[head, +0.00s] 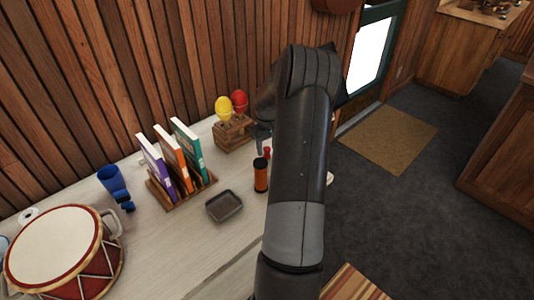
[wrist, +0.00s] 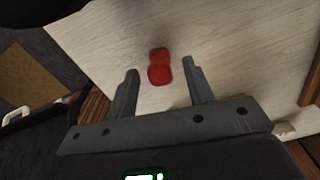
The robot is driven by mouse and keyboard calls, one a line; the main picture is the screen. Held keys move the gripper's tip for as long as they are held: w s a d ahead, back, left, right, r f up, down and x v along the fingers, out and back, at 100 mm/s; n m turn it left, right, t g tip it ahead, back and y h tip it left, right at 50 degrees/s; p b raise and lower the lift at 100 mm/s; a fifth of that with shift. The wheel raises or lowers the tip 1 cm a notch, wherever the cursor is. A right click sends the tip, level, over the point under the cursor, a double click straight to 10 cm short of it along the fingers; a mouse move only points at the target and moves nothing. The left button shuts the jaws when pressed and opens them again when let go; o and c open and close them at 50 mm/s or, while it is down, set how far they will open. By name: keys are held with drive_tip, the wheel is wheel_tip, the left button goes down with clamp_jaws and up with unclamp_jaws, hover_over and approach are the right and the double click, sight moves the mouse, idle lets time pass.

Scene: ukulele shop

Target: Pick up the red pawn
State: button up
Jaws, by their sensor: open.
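The red pawn (wrist: 159,68) stands on the pale wooden counter, seen from above in the wrist view, just beyond and between my fingertips. My gripper (wrist: 160,78) is open, with one dark finger on each side and clear space between them and the pawn. In the head view a small part of the red pawn (head: 267,152) shows behind the orange cylinder, close to my arm. My arm covers most of my gripper there.
An orange and black cylinder (head: 261,175) stands close to my arm. A small dark tray (head: 224,206), a wooden rack with books (head: 183,196), a maraca holder (head: 233,133) and a drum (head: 66,253) are on the counter (head: 185,245). The counter's right edge drops to dark floor.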

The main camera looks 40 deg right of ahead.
drive_tip(key=shift+f, duration=0.85)
drive_tip(key=c, duration=1)
drive_tip(key=shift+r, duration=0.1)
